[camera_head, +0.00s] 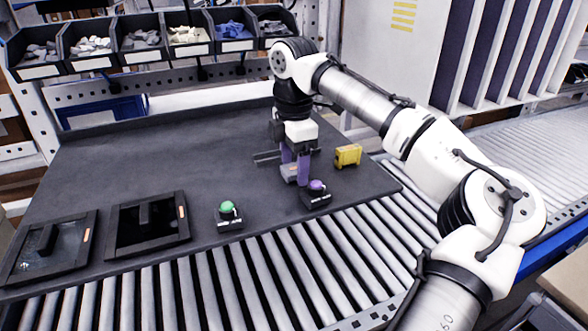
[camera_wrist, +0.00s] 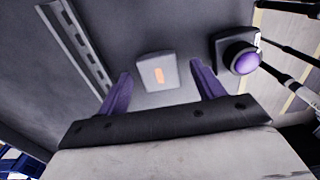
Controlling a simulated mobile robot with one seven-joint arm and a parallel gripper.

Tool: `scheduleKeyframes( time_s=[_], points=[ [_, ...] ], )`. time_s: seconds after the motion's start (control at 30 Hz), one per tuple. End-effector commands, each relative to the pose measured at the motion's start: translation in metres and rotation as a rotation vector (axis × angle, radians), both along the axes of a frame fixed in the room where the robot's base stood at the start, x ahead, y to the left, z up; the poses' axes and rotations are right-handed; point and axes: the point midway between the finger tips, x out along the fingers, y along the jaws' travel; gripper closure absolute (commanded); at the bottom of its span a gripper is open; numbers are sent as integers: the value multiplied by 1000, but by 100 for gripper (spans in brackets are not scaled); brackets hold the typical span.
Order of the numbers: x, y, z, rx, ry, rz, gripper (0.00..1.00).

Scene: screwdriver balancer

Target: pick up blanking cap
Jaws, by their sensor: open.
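A small light-grey block with an orange mark, which I take to be the blanking cap (camera_wrist: 157,72), lies on the dark tabletop. In the head view the grey block (camera_head: 288,171) is partly hidden by my purple fingers. My gripper (camera_head: 297,174) points down over it, low above the table. In the wrist view my gripper (camera_wrist: 161,70) is open, with the block between and beyond its fingertips. The fingers appear apart from the block on both sides, and nothing is held.
A purple button (camera_head: 317,187) stands right of the fingers, also in the wrist view (camera_wrist: 242,59). A slotted metal rail (camera_wrist: 80,45) lies left. A yellow block (camera_head: 348,155), a green button (camera_head: 228,211) and two dark trays (camera_head: 148,222) are on the table. Its middle left is clear.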

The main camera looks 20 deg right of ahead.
Motion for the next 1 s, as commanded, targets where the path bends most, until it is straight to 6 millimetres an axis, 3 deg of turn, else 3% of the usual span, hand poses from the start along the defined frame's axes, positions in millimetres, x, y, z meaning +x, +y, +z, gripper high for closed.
scheduleKeyframes(
  time_s=[0.23,0.63,1.0],
  points=[
    [0,0,-2,0,-1,0,33],
    [0,0,-2,0,-1,0,85],
    [0,0,3,0,-1,0,86]
  ],
)
